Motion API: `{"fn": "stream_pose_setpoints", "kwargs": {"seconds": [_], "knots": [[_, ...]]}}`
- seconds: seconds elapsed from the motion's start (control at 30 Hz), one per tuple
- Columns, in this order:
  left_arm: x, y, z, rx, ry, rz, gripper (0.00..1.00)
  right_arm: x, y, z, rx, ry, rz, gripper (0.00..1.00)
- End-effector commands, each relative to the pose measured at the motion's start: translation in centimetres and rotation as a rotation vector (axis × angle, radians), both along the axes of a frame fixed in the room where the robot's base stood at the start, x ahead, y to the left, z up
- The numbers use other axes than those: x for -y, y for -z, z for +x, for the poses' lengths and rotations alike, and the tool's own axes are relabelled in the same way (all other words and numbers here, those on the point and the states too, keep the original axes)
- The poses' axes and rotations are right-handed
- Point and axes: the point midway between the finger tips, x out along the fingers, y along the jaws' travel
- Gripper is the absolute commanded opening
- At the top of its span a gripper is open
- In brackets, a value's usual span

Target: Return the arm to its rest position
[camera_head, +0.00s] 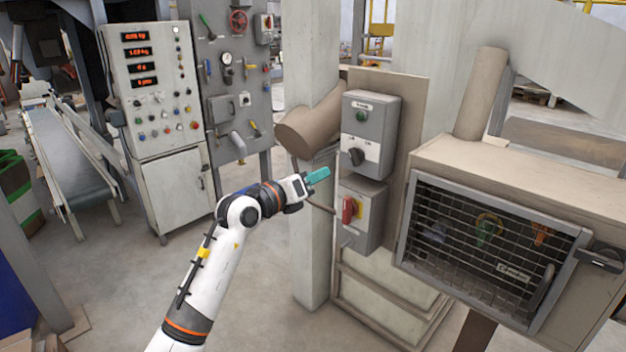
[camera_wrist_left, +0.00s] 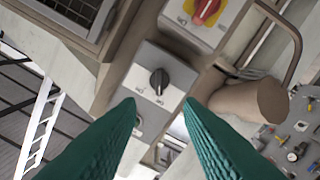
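My left arm reaches in from the lower left in the head view. Its left gripper (camera_head: 318,176) has teal fingers and is in front of the post, left of the switch boxes. In the left wrist view the two teal fingers (camera_wrist_left: 160,103) are apart with nothing between them. Beyond them is the upper grey switch box (camera_head: 371,128) with a green button and a black rotary knob (camera_head: 356,157). That knob also shows in the left wrist view (camera_wrist_left: 159,82), apart from the fingertips. My right gripper is in neither view.
A lower box with a red switch (camera_head: 350,210) on yellow is close right of the gripper. A brown pipe (camera_head: 312,123) juts out above it. A mesh-fronted cabinet (camera_head: 490,250) stands right. A control cabinet (camera_head: 160,120) and conveyor (camera_head: 70,160) are left. Floor between is open.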

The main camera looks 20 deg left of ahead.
Motion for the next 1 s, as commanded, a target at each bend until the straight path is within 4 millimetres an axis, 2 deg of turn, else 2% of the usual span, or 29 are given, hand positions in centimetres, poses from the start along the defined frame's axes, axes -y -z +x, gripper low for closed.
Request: {"fn": "stream_pose_setpoints", "kwargs": {"seconds": [0.4, 0.47, 0.53, 0.57, 0.67, 0.7, 0.77, 0.8, 0.87, 1.0], "knots": [[0.1, 0.2, 0.1, -0.003, 0.003, -0.005, 0.34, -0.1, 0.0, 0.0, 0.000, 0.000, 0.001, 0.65], [0.3, 1.1, 0.2, -0.019, 0.014, -0.029, 0.34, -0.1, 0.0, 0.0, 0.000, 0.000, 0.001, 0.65], [0.9, 3.3, 0.4, -0.055, 0.042, -0.094, 0.34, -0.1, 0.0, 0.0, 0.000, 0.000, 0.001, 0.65], [1.2, 4.8, 0.5, -0.080, 0.058, -0.138, 0.34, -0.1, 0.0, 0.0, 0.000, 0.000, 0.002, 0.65], [2.4, 11.3, 0.4, -0.187, 0.099, -0.347, 0.34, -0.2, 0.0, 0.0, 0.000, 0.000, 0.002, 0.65], [2.7, 14.3, 0.2, -0.236, 0.103, -0.452, 0.34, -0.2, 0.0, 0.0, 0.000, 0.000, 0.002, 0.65], [3.0, 19.0, -0.4, -0.311, 0.088, -0.614, 0.34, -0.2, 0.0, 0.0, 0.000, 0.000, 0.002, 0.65], [3.0, 22.1, -1.0, -0.358, 0.067, -0.717, 0.34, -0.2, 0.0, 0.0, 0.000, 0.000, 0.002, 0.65], [2.8, 26.5, -2.0, -0.423, 0.017, -0.863, 0.34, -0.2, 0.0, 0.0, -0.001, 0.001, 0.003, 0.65], [2.1, 36.6, -5.7, -0.561, -0.153, -1.155, 0.34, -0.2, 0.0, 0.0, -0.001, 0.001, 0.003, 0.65]]}}
